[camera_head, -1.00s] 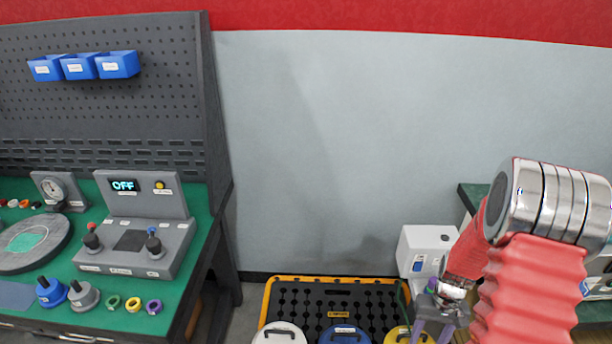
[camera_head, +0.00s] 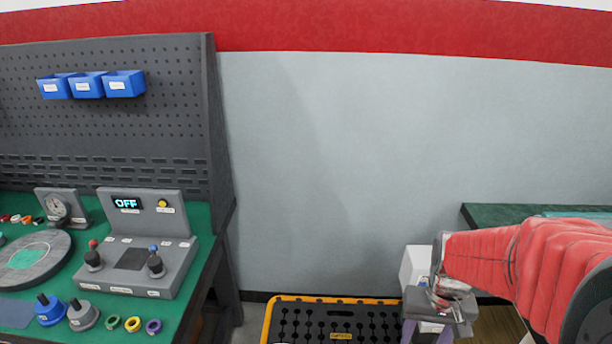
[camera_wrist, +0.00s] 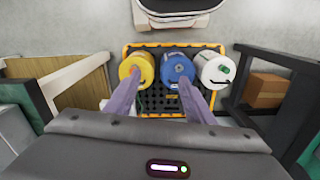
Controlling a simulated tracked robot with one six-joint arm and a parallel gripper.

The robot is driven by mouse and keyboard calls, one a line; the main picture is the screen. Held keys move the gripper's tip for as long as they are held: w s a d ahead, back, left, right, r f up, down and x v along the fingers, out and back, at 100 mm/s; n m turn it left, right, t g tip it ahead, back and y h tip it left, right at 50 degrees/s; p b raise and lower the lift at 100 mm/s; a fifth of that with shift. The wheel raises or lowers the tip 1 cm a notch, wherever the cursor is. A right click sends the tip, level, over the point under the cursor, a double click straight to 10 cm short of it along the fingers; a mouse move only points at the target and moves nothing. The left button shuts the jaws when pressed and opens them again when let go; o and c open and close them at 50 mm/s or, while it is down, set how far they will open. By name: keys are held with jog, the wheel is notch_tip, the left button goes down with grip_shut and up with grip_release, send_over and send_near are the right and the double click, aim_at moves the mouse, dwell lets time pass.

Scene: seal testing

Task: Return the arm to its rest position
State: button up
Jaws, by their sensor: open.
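My arm, in a red ribbed sleeve, reaches in from the right edge of the head view. My gripper (camera_head: 427,332) hangs at its end, pointing down, partly cut off by the bottom edge. In the wrist view my gripper (camera_wrist: 160,85) has its two purple fingers well apart with nothing between them. The fingertips overlap the yellow canister (camera_wrist: 137,64) and the blue canister (camera_wrist: 178,65) in the picture. The gap between fingertips and canisters cannot be judged.
A black crate with a yellow rim (camera_head: 290,298) stands on the floor; it also holds a white canister (camera_wrist: 216,70). A green-topped bench with a control box (camera_head: 140,255) is at left, and another green bench (camera_head: 490,213) at right. A cardboard box (camera_wrist: 265,91) sits on a shelf.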

jog(key=s+a+r+n+t, duration=0.1)
jog(key=s+a+r+t, duration=0.1)
jog(key=r, duration=0.6)
jog(key=s+a+r+n+t, duration=0.1)
jog(key=s+a+r+t, duration=0.2)
jog(key=s+a+r, duration=0.2)
notch_tip(320, 180, up, 3)
jog(key=shift+a+f+t, duration=0.1)
jog(key=shift+a+t, duration=0.2)
jog(key=shift+a, duration=0.7)
jog(key=shift+d, duration=0.1)
